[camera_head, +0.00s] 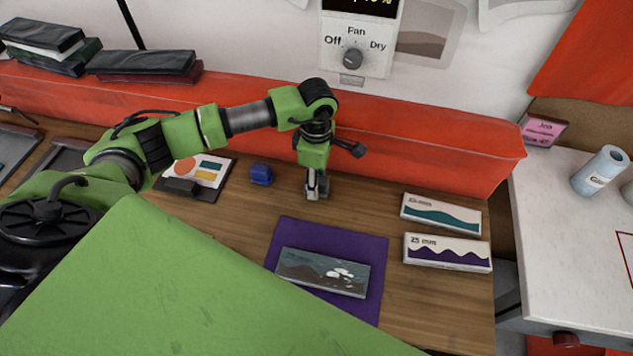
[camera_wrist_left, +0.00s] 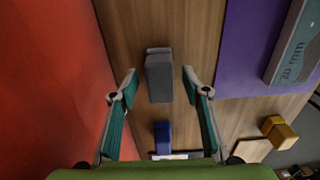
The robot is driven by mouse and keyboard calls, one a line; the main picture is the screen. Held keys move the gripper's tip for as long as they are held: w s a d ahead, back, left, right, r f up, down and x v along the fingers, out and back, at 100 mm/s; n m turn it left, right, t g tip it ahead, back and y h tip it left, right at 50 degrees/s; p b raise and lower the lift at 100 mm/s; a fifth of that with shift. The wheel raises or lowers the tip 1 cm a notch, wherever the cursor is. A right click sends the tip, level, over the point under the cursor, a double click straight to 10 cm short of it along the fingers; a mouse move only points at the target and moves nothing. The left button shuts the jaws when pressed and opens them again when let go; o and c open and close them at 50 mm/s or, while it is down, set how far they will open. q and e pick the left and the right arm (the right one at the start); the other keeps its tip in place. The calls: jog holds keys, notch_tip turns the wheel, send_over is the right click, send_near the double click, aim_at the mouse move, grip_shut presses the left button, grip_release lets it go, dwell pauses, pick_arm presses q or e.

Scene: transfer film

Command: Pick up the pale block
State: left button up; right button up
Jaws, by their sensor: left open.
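The pale block is a grey upright-looking block (camera_wrist_left: 159,78) in the middle of the left wrist view, on the wooden table. My left gripper (camera_wrist_left: 159,80) is open, with one finger on each side of the block in that view. No contact shows, and the height above the table is hard to judge. In the head view my left gripper (camera_head: 315,188) points down at the table near the red back ledge. There the block is hard to separate from the grey fingers. My right gripper is not in view.
A blue block (camera_head: 261,174) stands left of the gripper. A purple mat (camera_head: 375,250) with a flat picture box (camera_head: 310,272) lies in front. Two white boxes (camera_head: 440,214) (camera_head: 445,254) lie right. A yellow block (camera_wrist_left: 279,132) shows in the wrist view. The red ledge (camera_head: 420,140) runs behind.

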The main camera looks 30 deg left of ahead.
pick_arm(q)
jog(key=c, duration=1.2)
jog(key=shift+r, duration=0.1)
jog(key=shift+w+r, duration=0.1)
jog(key=shift+r, duration=0.55)
jog(key=s+d+r+b, duration=0.2)
jog(key=s+r, duration=0.2)
jog(key=s+d+r+b, duration=0.2)
jog(key=s+d+r, duration=0.1)
jog(key=s, duration=0.1)
jog(key=s+d+r+b, duration=0.2)
jog(key=s+r, duration=0.2)
jog(key=shift+d+r, duration=0.3)
jog(key=shift+d, duration=0.1)
jog(key=shift+o, duration=0.7)
jog(key=shift+w, duration=0.1)
